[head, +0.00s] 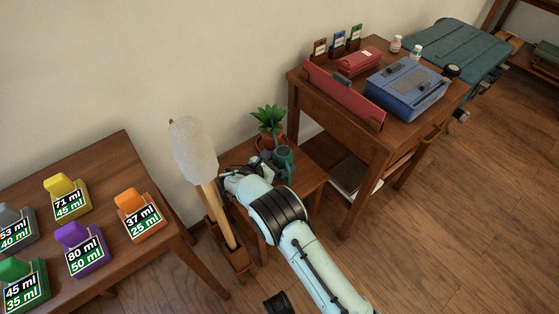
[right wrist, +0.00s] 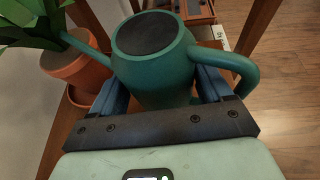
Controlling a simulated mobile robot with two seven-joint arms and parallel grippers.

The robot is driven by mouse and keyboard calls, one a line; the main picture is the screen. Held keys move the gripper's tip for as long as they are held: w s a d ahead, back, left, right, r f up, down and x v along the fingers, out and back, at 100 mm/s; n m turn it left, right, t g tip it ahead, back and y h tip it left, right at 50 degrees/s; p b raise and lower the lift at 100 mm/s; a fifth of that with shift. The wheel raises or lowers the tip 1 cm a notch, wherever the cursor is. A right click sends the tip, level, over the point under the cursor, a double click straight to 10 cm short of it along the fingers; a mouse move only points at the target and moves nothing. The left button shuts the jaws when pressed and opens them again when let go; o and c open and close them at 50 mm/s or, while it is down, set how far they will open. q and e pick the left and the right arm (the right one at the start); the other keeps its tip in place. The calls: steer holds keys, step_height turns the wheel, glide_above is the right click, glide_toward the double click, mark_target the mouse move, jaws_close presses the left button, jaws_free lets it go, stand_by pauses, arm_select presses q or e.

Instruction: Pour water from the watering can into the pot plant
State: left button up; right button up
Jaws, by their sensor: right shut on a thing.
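The pot plant (head: 268,126) stands on a low wooden stand against the wall, with green leaves in a terracotta pot. In the right wrist view the pot (right wrist: 75,68) is at the upper left. The teal watering can (head: 284,160) is right beside the plant in the head view. My right gripper (head: 240,172) reaches it. In the right wrist view the can (right wrist: 155,65) sits between the fingers of my right gripper (right wrist: 160,92), which is shut on its body. The can looks roughly upright, its spout toward the pot and its handle to the right. My left gripper is out of view.
A wooden desk (head: 365,125) with a blue box (head: 408,88) and red boxes stands to the right. A table (head: 110,150) with several coloured labelled blocks is at the left. A tall white-headed tool (head: 193,150) leans close to my right gripper. Wooden floor is free at the lower right.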

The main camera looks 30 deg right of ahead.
mark_target(282, 155)
steer(key=shift+f, duration=0.3)
steer(key=shift+s+r+p, duration=0.1)
steer(key=shift+r+p, duration=0.2)
steer(key=shift+r, duration=0.45)
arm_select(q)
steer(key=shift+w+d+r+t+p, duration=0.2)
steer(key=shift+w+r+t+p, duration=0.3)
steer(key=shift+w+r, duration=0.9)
arm_select(e)
steer(key=shift+s+a+r+n+g+y, duration=0.1)
steer(key=shift+s+r+n+g+y, duration=0.1)
steer(key=shift+r+n+g, duration=0.25)
steer(key=shift+s+r+n+g+y, duration=0.1)
steer(key=shift+r+n+g+y, duration=0.15)
steer(key=shift+r, duration=0.35)
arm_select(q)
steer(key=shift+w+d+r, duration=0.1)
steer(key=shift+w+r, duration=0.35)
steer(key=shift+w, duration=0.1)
arm_select(e)
steer(key=shift+r, duration=0.7)
arm_select(q)
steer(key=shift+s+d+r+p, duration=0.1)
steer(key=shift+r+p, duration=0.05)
steer(key=shift+p, duration=0.25)
arm_select(e)
steer(key=shift+r+n+g, duration=0.4)
steer(key=shift+r, duration=0.1)
stand_by(2.3)
